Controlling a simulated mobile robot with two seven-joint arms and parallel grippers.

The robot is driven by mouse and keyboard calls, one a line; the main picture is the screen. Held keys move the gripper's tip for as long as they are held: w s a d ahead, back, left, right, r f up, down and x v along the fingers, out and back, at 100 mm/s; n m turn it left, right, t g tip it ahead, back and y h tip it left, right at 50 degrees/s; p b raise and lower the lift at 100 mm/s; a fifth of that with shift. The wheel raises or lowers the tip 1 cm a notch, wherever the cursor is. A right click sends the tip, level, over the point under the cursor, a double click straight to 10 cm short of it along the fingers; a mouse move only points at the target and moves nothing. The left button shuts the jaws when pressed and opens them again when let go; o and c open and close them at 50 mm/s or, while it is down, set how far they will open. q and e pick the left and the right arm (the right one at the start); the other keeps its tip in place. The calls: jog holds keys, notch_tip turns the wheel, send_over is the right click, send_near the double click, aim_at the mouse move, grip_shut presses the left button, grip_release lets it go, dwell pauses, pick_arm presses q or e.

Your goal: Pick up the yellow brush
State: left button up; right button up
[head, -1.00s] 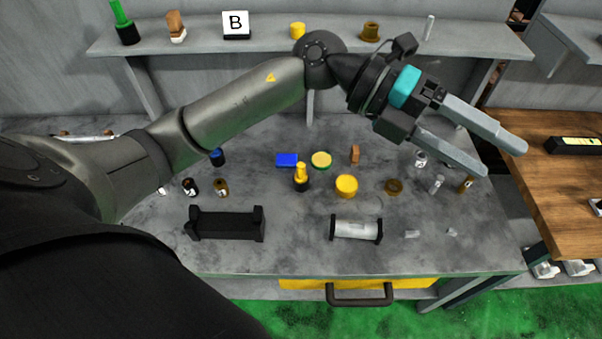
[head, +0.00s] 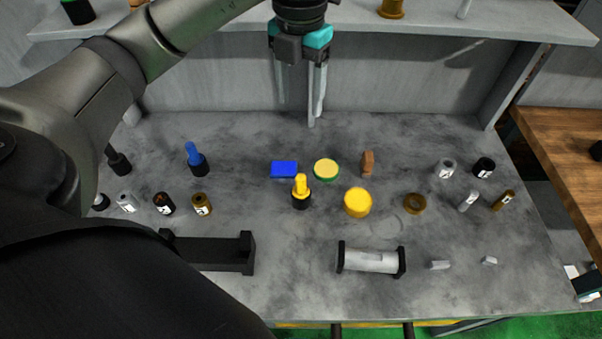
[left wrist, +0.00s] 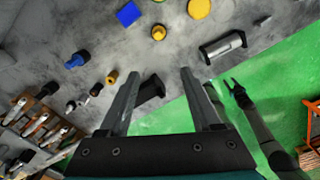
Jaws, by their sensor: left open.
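The yellow brush (head: 301,187), with a yellow top on a dark round base, stands upright mid-table in the head view. It also shows near the top of the left wrist view (left wrist: 158,32). My left gripper (head: 300,100) is open and empty, pointing down above the back of the table, behind the brush and apart from it. Its two fingers (left wrist: 158,88) frame no brush in the left wrist view. My right gripper (left wrist: 232,84) appears small over the green floor in the left wrist view; its jaw state is too small to tell.
Close around the brush are a blue block (head: 284,169), a yellow-green disc (head: 326,169) and a yellow round piece (head: 358,202). A blue brush (head: 195,160) stands further left. A black holder (head: 215,252) and a roller (head: 371,260) lie in front. The shelf (head: 450,22) overhangs the back.

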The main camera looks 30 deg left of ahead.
pick_arm(q)
notch_tip(320, 180, down, 6)
jog(key=r+b, duration=0.1)
jog(key=b, duration=0.8)
send_over(301, 177)
notch_tip(301, 177, down, 5)
notch_tip(301, 177, down, 16)
jog(key=shift+r+b, duration=0.25)
jog(key=shift+b, duration=0.85)
jog(key=shift+r, duration=0.1)
grip_shut()
pick_arm(e)
notch_tip(301, 177, down, 13)
jog(key=s, duration=0.1)
jog(key=shift+d, duration=0.35)
